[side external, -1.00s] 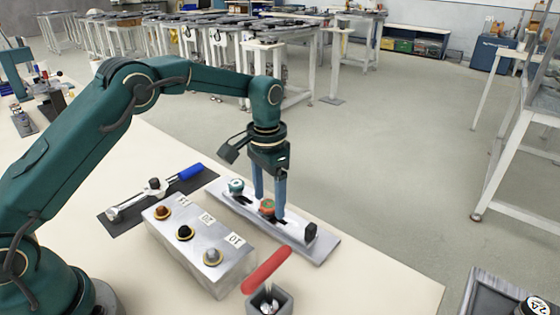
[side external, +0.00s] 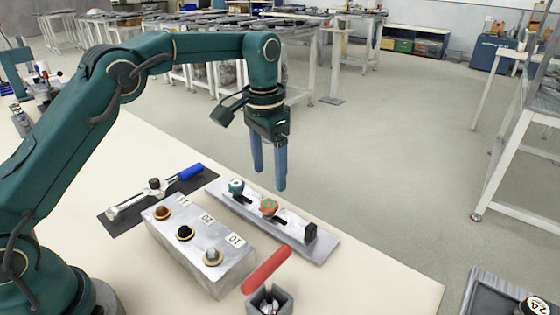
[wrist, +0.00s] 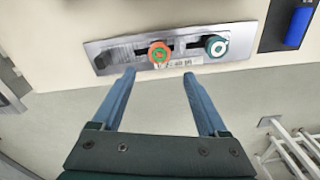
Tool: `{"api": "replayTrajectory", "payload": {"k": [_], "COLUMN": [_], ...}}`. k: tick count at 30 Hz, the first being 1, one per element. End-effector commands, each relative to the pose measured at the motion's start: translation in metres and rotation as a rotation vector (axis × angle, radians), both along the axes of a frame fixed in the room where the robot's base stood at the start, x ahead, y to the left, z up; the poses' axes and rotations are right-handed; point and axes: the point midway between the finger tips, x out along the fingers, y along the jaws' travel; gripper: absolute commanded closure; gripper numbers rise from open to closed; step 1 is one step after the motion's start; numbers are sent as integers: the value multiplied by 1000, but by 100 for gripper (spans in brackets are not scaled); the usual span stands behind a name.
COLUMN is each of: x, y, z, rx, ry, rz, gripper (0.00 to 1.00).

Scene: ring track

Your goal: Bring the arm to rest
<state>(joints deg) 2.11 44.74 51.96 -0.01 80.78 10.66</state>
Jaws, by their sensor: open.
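My gripper (side external: 269,178) is open and empty, with its two blue fingers pointing down above the slotted metal track (side external: 319,251). An orange-red ring with a green centre (side external: 269,207) sits on the track below the fingers and apart from them. A teal ring with a white top (side external: 236,186) sits at the track's far left end. A black block (side external: 310,232) stands at the near right end. In the wrist view the gripper (wrist: 158,74) spreads its fingers wide, with the orange ring (wrist: 159,52) and teal ring (wrist: 216,46) ahead of them.
A metal block (side external: 205,264) with several labelled posts stands in front of the track. A blue-handled wrench (side external: 189,171) lies on a dark mat at left. A red-handled tool (side external: 267,270) stands in a grey holder nearby. Open air surrounds the gripper above the table.

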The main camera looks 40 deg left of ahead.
Motion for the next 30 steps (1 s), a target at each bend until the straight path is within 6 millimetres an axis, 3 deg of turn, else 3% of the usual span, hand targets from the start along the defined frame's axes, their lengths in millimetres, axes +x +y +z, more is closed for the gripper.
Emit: {"api": "replayTrajectory", "payload": {"k": [6,15,23,30], "x": [-19,-81,-143,-197], "y": [4,9,12,14], "z": [65,119,125,95], "rx": [-4,-13,-26,-41], "ry": [-123,-265,-374,-449], "rz": [11,52,100,153], "gripper": [24,24,24,24]}}
